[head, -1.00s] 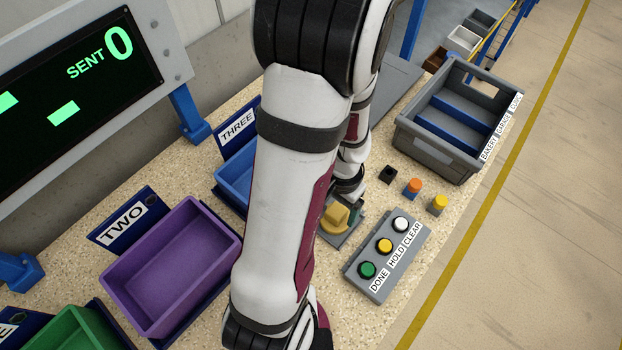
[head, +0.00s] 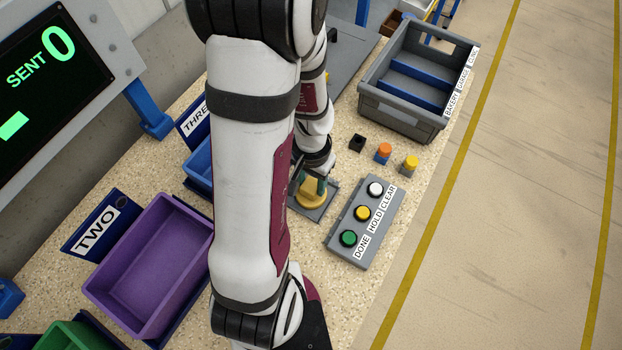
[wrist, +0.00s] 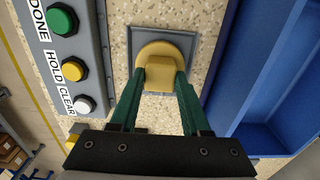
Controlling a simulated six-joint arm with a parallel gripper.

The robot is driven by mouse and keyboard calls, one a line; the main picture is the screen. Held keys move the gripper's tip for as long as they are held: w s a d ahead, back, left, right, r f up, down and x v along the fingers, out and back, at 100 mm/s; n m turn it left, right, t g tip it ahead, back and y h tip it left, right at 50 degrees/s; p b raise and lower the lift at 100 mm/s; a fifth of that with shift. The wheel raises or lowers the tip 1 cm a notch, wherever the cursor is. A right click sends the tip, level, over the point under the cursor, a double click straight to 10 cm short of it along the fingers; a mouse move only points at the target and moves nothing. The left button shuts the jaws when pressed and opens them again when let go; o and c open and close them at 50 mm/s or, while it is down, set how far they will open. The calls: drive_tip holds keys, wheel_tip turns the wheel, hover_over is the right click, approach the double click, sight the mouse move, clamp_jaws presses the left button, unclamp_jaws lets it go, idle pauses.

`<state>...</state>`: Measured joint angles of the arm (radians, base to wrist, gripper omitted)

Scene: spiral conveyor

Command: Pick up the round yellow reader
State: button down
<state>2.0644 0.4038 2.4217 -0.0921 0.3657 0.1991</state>
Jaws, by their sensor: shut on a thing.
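The round yellow reader (head: 312,196) sits on or just over a grey square pad (head: 303,210) on the speckled table, left of the button box. In the wrist view the yellow reader (wrist: 150,52) shows a round base and a raised block. My gripper (wrist: 158,72) points down at it, its two green fingers shut on the raised block. In the head view my gripper (head: 320,185) is partly hidden by my arm. I cannot tell whether the reader is clear of the pad.
A grey button box (head: 365,222) with green, yellow and white buttons stands right of the pad. Orange (head: 383,152) and yellow (head: 409,165) capped pieces and a black block (head: 357,142) lie beyond it. A divided grey crate (head: 400,118) is behind; a purple bin (head: 150,265) is left.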

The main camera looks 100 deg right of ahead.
sight(315, 187)
drive_tip(key=r, duration=0.4)
drive_tip(key=shift+s+a+r, duration=0.3)
drive_tip(key=shift+a+r, duration=0.05)
drive_tip(key=shift+a, duration=0.05)
drive_tip(key=s+a+r, duration=0.5)
drive_tip(key=a+r, duration=0.1)
drive_tip(key=a, duration=0.3)
drive_tip(key=shift+s+a+r, duration=0.15)
drive_tip(key=shift+s, duration=0.05)
